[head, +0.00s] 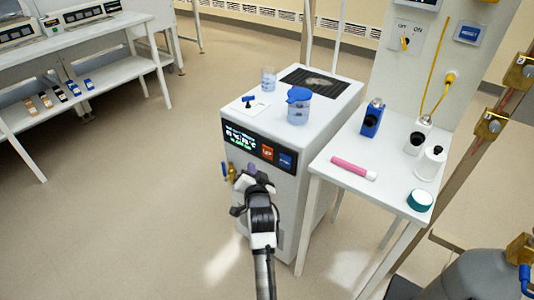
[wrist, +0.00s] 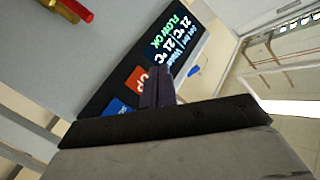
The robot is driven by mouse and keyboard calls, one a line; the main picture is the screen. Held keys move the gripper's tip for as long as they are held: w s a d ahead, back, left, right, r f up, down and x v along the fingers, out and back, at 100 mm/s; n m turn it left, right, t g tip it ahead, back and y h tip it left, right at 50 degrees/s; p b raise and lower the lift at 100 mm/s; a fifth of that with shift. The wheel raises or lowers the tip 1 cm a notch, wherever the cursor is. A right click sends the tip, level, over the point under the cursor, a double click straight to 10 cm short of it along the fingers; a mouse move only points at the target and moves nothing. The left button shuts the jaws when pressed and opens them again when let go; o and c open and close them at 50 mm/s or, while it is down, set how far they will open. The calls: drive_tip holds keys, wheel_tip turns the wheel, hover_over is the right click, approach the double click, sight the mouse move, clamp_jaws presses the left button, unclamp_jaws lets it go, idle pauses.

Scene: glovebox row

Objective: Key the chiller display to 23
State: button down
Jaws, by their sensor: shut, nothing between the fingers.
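The chiller (head: 314,110) is a white box with a black panel on its front. Its lit display (head: 240,138) also shows in the wrist view (wrist: 176,38), tilted, and appears to read 21 °C twice, with FLOW OK in green. The orange UP button (head: 267,153) is right of the display; the wrist view shows it partly behind my fingers (wrist: 134,80). The blue button (head: 286,160) is beyond it, and its edge shows in the wrist view (wrist: 118,109). My gripper (head: 252,168) is shut and empty, just in front of the panel, near the UP button. I cannot tell whether it touches.
A blue-lidded beaker (head: 298,107) and a smaller beaker (head: 268,78) stand on the chiller. A brass valve (head: 229,172) sticks out below the display. Floor left of the chiller is clear.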

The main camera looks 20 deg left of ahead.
drive_tip(key=s+n, duration=0.1)
drive_tip(key=n, duration=0.4)
drive_tip(key=s+a+n, duration=0.1)
drive_tip(key=n, duration=0.5)
drive_tip(key=s+n+p, duration=0.1)
drive_tip(key=n, duration=0.5)
drive_tip(key=shift+s+a+f+t+y, duration=0.15)
drive_tip(key=shift+s+t+y, duration=0.15)
drive_tip(key=shift+w, duration=0.1)
drive_tip(key=b, duration=0.4)
approach(261, 150)
drive_tip(key=w+a, duration=0.2)
drive_tip(key=a, duration=0.1)
drive_tip(key=shift+w+d, duration=0.45)
drive_tip(key=shift+w, duration=0.05)
drive_tip(key=shift+f+b, duration=0.1)
drive_tip(key=shift+b, duration=0.25)
idle(0.6)
drive_tip(key=shift+w+d, duration=0.1)
drive_tip(key=shift+w, duration=0.3)
